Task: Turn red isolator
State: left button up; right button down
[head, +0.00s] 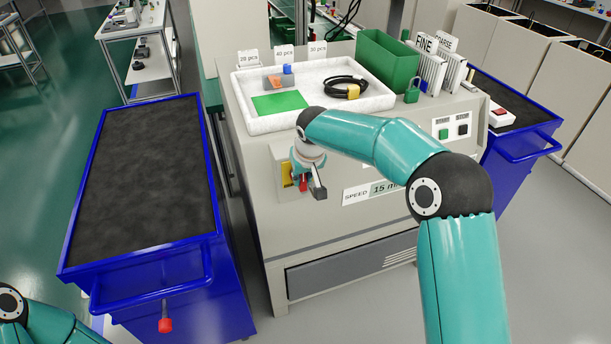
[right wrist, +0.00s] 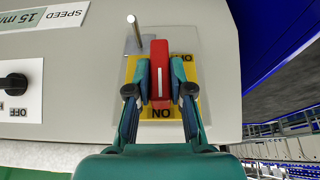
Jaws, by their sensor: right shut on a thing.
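The red isolator handle (right wrist: 159,65) stands out from a yellow plate (right wrist: 160,113) in the right wrist view. Its white line runs up and down in that view, in line with the ON label, which reads upside down. Another label at the plate's upper right is partly covered. My right gripper (right wrist: 161,88) is shut on the handle, one finger on each side. In the head view my right gripper (head: 308,187) is at the machine's front left, with a bit of the yellow plate (head: 286,173) showing beside it. Only part of my left arm shows at the bottom left; its gripper is out of view.
A metal pin (right wrist: 134,30) sticks out beside the yellow plate. A black rotary switch (right wrist: 14,82) is on the same panel. A white tray (head: 245,118) and a green bin (head: 388,65) stand on the machine. Blue carts (head: 150,262) flank it.

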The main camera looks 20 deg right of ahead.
jog(key=h+b, duration=0.3)
jog(key=shift+a+f+n, duration=0.25)
jog(key=shift+a+n, duration=0.1)
jog(key=shift+n, duration=0.05)
jog(key=shift+a+f+n+t+h+b, duration=0.25)
jog(key=shift+n+t+h+b, duration=0.35)
jog(key=shift+h+b, duration=1.45)
jog(key=shift+a+f+n+t+h+b, duration=0.3)
jog(key=shift+n+h+b, duration=0.35)
jog(key=shift+h+b, duration=1.35)
jog(key=shift+a+f+n+t+h+b, duration=0.1)
jog(key=shift+f+n+t+h+b, duration=0.4)
jog(key=shift+h+b, duration=1.55)
jog(key=shift+r+h+p, duration=0.2)
jog(key=shift+h+p, duration=0.35)
jog(key=shift+h, duration=0.15)
jog(key=c, duration=1)
grip_release()
jog(key=shift+c, duration=0.2)
jog(key=shift+r, duration=0.1)
